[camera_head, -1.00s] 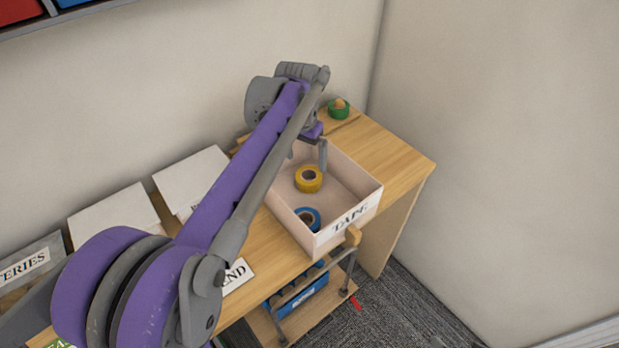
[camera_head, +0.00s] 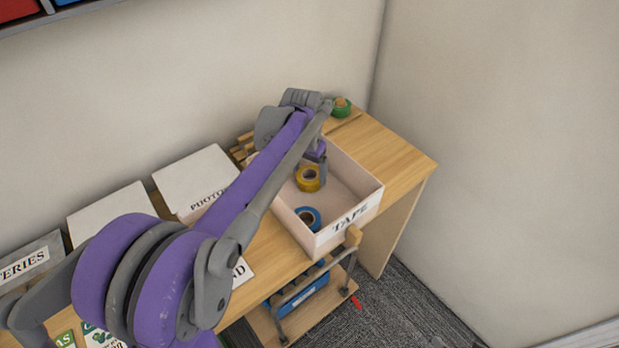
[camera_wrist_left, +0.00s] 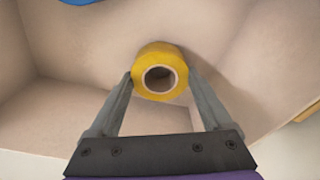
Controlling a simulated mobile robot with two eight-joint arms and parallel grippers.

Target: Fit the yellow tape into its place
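The yellow tape (camera_head: 308,180) lies in the box labelled TAPE (camera_head: 366,210), toward its far left side. In the left wrist view, the yellow tape (camera_wrist_left: 150,58) sits between the two fingers of my left gripper (camera_wrist_left: 160,78), hole facing the camera. The fingers meet its sides with no clear gap. In the head view my left gripper (camera_head: 315,168) reaches down into the box, its fingers partly hidden. A blue tape (camera_head: 308,216) lies nearer the front of the same box. My right gripper is out of view.
A green tape (camera_head: 341,107) rests on the wooden desk (camera_head: 400,160) at the back, beyond the box. White labelled boxes (camera_head: 195,178) line the wall to the left. A cart with a blue item (camera_head: 300,292) stands below the desk front. Walls close the back and right.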

